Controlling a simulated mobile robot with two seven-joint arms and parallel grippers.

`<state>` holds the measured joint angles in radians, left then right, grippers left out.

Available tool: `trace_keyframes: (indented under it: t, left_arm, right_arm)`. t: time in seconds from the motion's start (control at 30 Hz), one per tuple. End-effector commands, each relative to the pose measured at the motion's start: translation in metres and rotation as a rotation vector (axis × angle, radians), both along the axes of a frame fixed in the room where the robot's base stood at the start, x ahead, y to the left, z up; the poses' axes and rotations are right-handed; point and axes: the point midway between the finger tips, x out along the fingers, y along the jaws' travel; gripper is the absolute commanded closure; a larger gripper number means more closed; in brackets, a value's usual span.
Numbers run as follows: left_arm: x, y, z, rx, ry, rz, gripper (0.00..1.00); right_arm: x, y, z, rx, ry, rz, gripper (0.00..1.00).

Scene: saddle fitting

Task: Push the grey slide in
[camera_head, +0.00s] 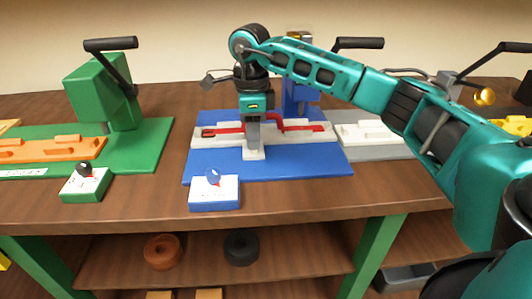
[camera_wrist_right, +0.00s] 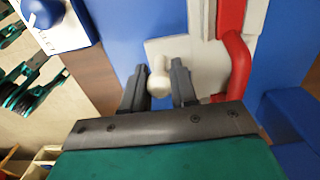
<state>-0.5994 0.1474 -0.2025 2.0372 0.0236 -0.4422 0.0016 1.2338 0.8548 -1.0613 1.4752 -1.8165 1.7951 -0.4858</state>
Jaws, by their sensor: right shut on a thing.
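The grey slide (camera_head: 254,154) is a pale plate at the front middle of the blue fixture, sticking out from the white block (camera_head: 216,138). In the right wrist view, the slide (camera_wrist_right: 158,46) carries a pale rounded knob (camera_wrist_right: 159,78). My right gripper (camera_head: 253,140) points down over the slide. In the wrist view its dark fingers (camera_wrist_right: 159,88) stand on either side of the knob and are shut on it. The gripper hides part of the slide and block in the head view. My left gripper is not in view.
A red bent bar (camera_head: 285,125) lies along the white block. A blue switch box (camera_head: 214,189) stands at the blue base's front left. A green fixture (camera_head: 105,95) with a black lever is at left, a grey one (camera_head: 372,138) at right. Bare table lies in front.

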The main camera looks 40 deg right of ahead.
Motion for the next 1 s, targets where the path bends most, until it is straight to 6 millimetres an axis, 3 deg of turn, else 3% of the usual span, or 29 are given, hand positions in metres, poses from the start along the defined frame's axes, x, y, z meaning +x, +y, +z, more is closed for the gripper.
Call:
trace_keyframes:
  t: [1.0]
  left_arm:
    - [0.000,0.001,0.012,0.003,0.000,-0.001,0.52]
  right_arm:
    - [0.039,-0.024,0.002,-0.001,-0.006,-0.003,0.89]
